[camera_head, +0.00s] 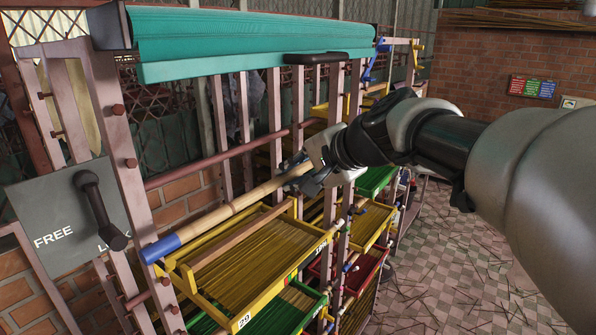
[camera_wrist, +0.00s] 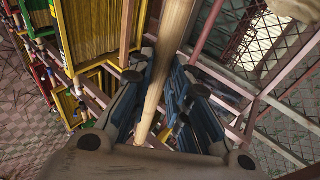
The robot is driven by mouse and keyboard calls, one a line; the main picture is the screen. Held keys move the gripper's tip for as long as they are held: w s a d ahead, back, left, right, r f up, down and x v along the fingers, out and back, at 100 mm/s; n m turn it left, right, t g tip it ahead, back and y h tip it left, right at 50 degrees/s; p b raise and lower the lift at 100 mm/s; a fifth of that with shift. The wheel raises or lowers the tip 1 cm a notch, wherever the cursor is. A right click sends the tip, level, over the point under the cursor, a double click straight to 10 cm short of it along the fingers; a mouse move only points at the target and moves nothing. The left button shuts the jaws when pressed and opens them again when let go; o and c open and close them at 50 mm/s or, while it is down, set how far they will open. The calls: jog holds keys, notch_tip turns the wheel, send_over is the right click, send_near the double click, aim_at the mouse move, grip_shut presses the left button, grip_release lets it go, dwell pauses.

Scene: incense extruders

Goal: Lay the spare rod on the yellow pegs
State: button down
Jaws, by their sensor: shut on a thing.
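The rod (camera_head: 232,209) is a long pale bamboo pole with a blue end (camera_head: 161,248) at the lower left. My gripper (camera_head: 297,166) is shut on the rod near its right, far part. The rod slants over the upper yellow tray, and I cannot tell whether its blue end touches the frame post. In the wrist view, the rod (camera_wrist: 160,75) runs between the dark fingers of my gripper (camera_wrist: 162,90). A small yellow piece (camera_head: 416,48) sticks out at the rack's far upper right; I cannot tell whether it is a yellow peg. No other yellow peg is clear.
The yellow tray (camera_head: 292,208) holds many thin sticks. Green and red trays sit lower. A teal roller cover (camera_head: 255,42) tops the rack. A lever (camera_head: 100,210) stands on a FREE/LOCK plate (camera_head: 55,235) at left. The littered tiled floor (camera_head: 450,270) is open at right.

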jog(key=w+a+f+b, duration=0.1)
jog(key=f, duration=0.1)
jog(key=w+a+f+b, duration=0.1)
jog(key=a+f, duration=0.1)
jog(key=shift+w, duration=0.1)
dwell(0.4)
jog(key=shift+d, duration=0.1)
jog(key=c, duration=1.4)
grip_release()
jog(key=shift+o, duration=0.4)
jog(key=shift+o, duration=1.1)
